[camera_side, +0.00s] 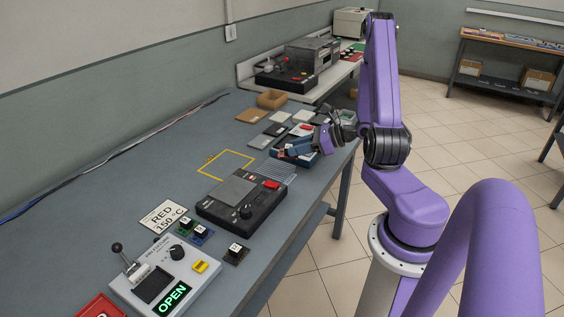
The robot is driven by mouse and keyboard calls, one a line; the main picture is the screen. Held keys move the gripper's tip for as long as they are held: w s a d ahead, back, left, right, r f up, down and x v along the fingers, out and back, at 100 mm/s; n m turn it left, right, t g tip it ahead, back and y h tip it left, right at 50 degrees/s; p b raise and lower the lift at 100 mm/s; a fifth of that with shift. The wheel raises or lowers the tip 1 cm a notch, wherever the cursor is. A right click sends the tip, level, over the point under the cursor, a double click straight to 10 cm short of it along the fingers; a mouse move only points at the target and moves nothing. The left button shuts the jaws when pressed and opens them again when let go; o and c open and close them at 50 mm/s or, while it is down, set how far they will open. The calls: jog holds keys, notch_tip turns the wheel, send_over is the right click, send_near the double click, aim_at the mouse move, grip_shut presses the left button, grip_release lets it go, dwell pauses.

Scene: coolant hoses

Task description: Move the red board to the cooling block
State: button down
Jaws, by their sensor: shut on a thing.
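My gripper (290,151) is at the right edge of the workbench, low over a dark box-like unit (308,158). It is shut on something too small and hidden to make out. A silver ribbed block (277,170), likely the cooling block, lies just in front of the gripper, and its top looks bare. I cannot clearly pick out the red board. A red piece (100,308) is cut off at the bottom left edge, and I cannot tell what it is.
A black heater-like unit (240,202) with a knob and red switch stands mid-bench. A "RED 150 °C" card (163,216), small chip boards (236,254) and a panel reading OPEN (172,298) are nearer. A yellow outline (222,153) encloses bare bench. Several flat pads (252,116) lie behind.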

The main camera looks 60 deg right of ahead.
jog(key=w+d+f, duration=0.2)
jog(key=w+f, duration=0.1)
jog(key=w, duration=0.1)
send_over(282, 169)
jog(key=f, duration=0.4)
jog(key=shift+s+a+f, duration=0.2)
jog(key=shift+f, duration=0.1)
jog(key=shift+w+d+f, duration=0.1)
jog(key=shift+w+f, duration=0.05)
jog(key=shift+f, duration=1.55)
jog(key=shift+f, duration=0.15)
jog(key=c, duration=0.8)
grip_release()
